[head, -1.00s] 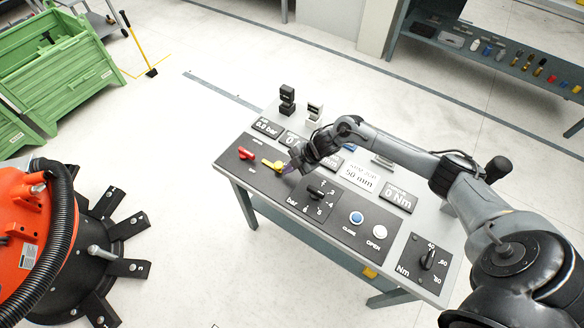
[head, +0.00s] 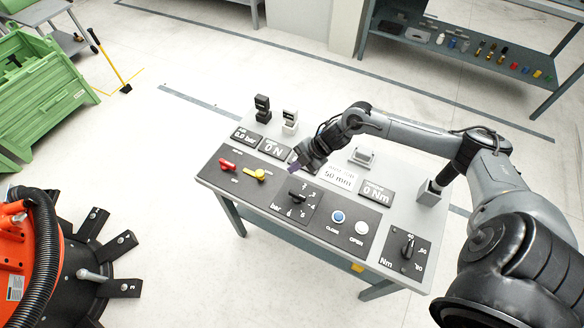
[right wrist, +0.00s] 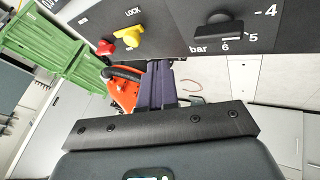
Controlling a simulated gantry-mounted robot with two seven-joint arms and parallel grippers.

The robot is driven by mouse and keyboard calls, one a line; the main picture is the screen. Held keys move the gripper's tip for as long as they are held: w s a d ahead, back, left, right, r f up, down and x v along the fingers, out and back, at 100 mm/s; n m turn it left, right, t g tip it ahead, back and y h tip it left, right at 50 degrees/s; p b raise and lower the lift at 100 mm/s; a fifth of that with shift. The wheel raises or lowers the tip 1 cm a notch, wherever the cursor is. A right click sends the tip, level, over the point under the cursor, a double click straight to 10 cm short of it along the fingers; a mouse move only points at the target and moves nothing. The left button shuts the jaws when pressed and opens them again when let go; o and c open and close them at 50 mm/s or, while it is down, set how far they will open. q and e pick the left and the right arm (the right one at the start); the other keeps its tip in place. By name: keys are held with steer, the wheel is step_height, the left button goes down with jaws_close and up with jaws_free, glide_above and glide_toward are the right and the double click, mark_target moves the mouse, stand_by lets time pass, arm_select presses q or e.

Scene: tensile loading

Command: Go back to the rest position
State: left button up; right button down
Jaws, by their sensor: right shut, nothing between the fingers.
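My right gripper (head: 296,167) is above the control table (head: 229,196), over the panel between the yellow knob and the black pressure dial. Its purple fingers (right wrist: 160,88) are shut and empty in the right wrist view, apart from the panel. On the panel are a red knob (head: 227,164), a yellow knob (head: 255,174) and a black dial (head: 298,196) marked in bar. The red knob (right wrist: 105,47) and yellow knob (right wrist: 127,38) also show in the right wrist view. My left gripper is not in view.
Blue and white buttons (head: 350,222) and an Nm dial (head: 407,248) are on the right of the panel. Black and grey blocks (head: 262,108) stand at the table's back. A red machine (head: 16,245) is at lower left, green crates (head: 38,88) behind it. Floor between is clear.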

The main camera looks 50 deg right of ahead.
stand_by(0.3)
steer(key=s+a+f+m+t+h, duration=0.1)
steer(key=s+a+m+t, duration=0.15)
steer(key=a, duration=0.65)
steer(key=s+a+f+m+t+h, duration=0.1)
steer(key=s+a+m, duration=0.15)
steer(key=a, duration=0.65)
steer(key=s+r+m+g+h, duration=0.1)
steer(key=s+r+m+g, duration=0.1)
steer(key=s+m, duration=0.4)
steer(key=s+r+m+g+h, duration=0.2)
steer(key=s+m+g, duration=0.15)
steer(key=s, duration=0.45)
step_height(320, 180, up, 28)
steer(key=m+p, duration=0.1)
steer(key=p, duration=2.7)
step_height(320, 180, down, 55)
steer(key=b, duration=5.5)
steer(key=shift+s, duration=0.4)
steer(key=shift+d+r, duration=0.15)
